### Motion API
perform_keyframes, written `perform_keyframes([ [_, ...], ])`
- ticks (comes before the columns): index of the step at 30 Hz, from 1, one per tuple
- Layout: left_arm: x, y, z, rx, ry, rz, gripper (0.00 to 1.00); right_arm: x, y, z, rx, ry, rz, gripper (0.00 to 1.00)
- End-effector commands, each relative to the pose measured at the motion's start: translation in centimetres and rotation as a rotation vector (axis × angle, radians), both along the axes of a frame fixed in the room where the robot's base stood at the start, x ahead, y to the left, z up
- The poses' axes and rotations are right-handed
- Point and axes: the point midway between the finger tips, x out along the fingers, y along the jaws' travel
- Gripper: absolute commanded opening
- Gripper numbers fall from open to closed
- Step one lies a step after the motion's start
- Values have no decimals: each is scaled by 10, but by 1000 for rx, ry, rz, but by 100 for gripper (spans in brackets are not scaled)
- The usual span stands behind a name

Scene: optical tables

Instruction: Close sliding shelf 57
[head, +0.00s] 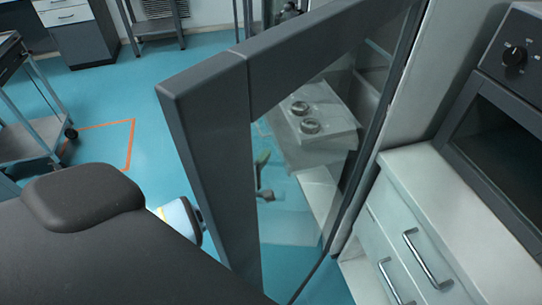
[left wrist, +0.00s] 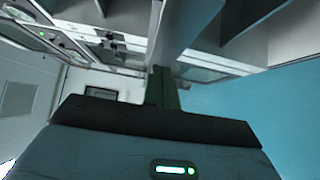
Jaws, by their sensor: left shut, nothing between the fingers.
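A dark grey framed glass door (head: 205,150) stands open across the middle of the head view. Through its glass I see a pale grey shelf-like part (head: 325,115) with two round fittings on top. No number is readable, so I cannot tell whether this is sliding shelf 57. My left arm comes in from the left and passes behind the door frame. My left gripper (head: 263,165) shows partly through the glass, with greenish fingers. In the left wrist view the left gripper (left wrist: 162,88) is shut and empty, close to a grey upright panel (left wrist: 184,30); contact is unclear. My right gripper is out of view.
A white drawer cabinet (head: 400,235) with metal handles stands at the right, beside an oven-like appliance (head: 500,115). A grey cart (head: 35,140) stands at the left. The blue floor (head: 140,100) is open between the cart and the door.

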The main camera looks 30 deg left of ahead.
Motion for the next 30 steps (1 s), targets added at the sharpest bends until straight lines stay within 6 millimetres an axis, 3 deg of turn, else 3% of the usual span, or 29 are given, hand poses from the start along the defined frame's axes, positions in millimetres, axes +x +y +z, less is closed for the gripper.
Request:
perform_keyframes([
  [6,15,-11,1,2,-2,3,0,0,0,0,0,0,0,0],
  [20,18,-14,1,2,-2,3,0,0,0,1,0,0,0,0],
  [30,64,-53,2,-3,-4,5,0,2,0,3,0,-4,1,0],
])
